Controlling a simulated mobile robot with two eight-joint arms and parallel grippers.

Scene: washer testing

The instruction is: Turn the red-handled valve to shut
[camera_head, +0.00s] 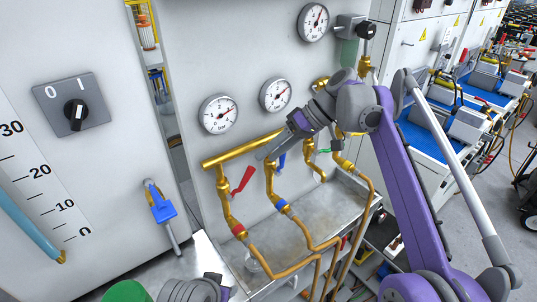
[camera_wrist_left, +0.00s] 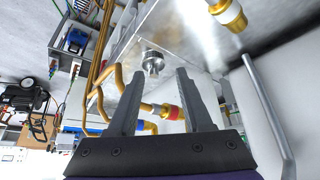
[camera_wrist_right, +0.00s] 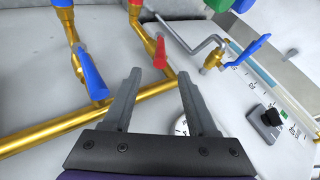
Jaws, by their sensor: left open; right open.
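The red valve handle (camera_head: 243,180) sits on the leftmost brass branch pipe of the panel, slanting up to the right. In the right wrist view the red handle (camera_wrist_right: 160,50) appears between and just beyond the fingertips of my right gripper (camera_wrist_right: 159,75), which is open and empty. In the head view my right gripper (camera_head: 268,150) is above and right of the red handle, apart from it, near the brass manifold (camera_head: 240,150). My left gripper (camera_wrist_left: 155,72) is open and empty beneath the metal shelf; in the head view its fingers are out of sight.
A blue valve handle (camera_head: 282,161) and a green one (camera_head: 324,151) stand right of the red one. Gauges (camera_head: 218,114) hang above the manifold. A metal tray (camera_head: 335,205) juts out below the pipes. A blue-handled tap (camera_head: 160,207) is at the left.

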